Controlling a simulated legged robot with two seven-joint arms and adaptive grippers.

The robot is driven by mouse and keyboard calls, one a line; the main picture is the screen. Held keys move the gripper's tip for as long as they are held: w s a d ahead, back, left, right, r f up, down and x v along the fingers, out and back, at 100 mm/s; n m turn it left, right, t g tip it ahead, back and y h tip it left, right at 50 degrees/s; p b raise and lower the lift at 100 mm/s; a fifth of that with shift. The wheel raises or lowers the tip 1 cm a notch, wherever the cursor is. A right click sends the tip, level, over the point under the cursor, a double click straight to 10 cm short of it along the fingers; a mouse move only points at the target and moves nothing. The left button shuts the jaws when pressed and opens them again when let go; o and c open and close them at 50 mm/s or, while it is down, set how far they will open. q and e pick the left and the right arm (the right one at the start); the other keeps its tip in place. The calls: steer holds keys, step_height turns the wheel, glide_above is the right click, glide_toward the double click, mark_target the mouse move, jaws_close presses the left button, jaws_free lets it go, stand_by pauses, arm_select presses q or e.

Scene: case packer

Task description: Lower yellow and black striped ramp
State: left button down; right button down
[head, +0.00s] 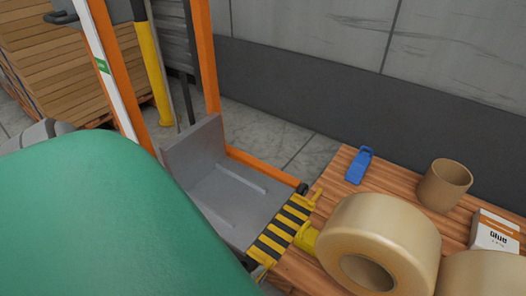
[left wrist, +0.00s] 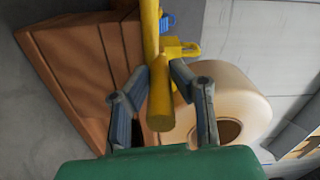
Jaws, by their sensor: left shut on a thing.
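The yellow and black striped ramp (head: 281,232) is at the near right end of a grey metal platform (head: 232,198), beside the wooden table's edge. Its exact tilt is hard to tell. In the left wrist view, my left gripper (left wrist: 160,72) is shut on a yellow handle (left wrist: 160,108), with a grey finger on each side. A yellow bar (left wrist: 150,25) runs up from there. In the head view, the big green housing of my left arm covers the lower left and hides the fingers. My right gripper is in neither view.
The wooden table (head: 340,190) holds large tape rolls (head: 385,225), a blue tool (head: 359,165), a cardboard tube (head: 444,185) and a glue box (head: 494,232). Orange frame posts (head: 204,60) rise by the platform. Stacked cardboard (head: 80,75) stands at the back left.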

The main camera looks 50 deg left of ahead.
arm_select(q)
steer(key=shift+w+d, duration=0.1)
steer(key=shift+d, duration=0.05)
steer(key=c, duration=1.4)
jaws_free()
steer(key=shift+f, duration=0.15)
steer(key=shift+c, duration=0.2)
steer(key=v, duration=1.2)
